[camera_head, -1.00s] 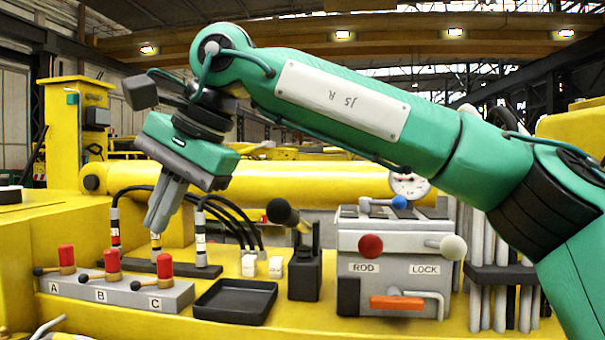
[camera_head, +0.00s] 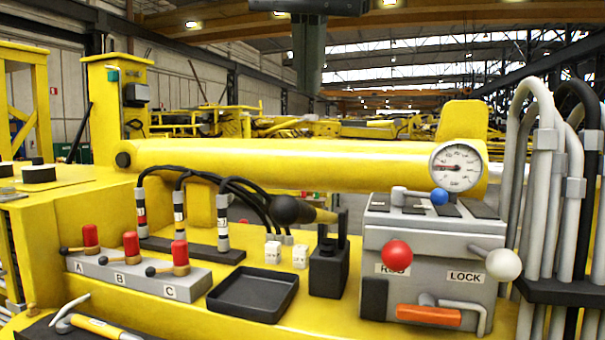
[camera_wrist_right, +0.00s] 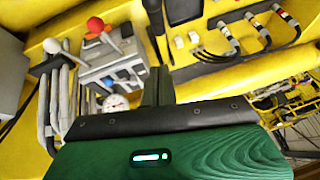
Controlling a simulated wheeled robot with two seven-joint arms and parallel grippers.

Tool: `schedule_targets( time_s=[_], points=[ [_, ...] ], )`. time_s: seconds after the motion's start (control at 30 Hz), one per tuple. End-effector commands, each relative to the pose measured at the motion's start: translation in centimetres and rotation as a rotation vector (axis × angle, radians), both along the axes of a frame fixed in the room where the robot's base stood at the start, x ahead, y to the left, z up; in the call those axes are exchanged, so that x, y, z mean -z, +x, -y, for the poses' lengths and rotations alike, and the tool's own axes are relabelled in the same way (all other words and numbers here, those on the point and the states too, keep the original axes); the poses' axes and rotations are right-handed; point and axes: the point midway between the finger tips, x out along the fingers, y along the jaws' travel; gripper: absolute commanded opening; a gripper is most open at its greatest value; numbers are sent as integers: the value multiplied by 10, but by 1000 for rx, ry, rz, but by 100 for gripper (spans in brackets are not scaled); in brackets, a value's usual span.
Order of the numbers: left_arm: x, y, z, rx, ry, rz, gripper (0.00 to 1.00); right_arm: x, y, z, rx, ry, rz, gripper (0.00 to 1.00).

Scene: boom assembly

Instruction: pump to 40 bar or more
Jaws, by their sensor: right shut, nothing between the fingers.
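My right gripper (camera_head: 308,88) hangs at the top middle, fingers shut and empty, apart from and above the pump knob. The fingers also show in the right wrist view (camera_wrist_right: 157,72). My left gripper is out of view.
The valve box carries a red knob (camera_head: 397,254), a white knob (camera_head: 503,264) and an orange handle (camera_head: 428,315). Red-capped levers (camera_head: 131,245), a black tray (camera_head: 252,295) and hose couplings (camera_head: 222,225) stand left of the pump. Grey pipes (camera_head: 545,200) rise at right.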

Motion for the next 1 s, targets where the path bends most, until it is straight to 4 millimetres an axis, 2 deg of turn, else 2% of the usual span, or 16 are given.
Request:
schedule_targets(
  time_s=[0.13,0.27,0.63,0.8,1.0],
  points=[
    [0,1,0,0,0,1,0,5,4,1,2,1,-1,0],
    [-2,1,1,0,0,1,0,20,11,1,1,-1,-2,0],
    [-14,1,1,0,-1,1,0,88,48,2,0,-2,-4,0],
    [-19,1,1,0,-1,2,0,109,42,-5,-1,-1,-1,0],
    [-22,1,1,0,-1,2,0,123,39,-9,0,0,-1,0]
  ],
)
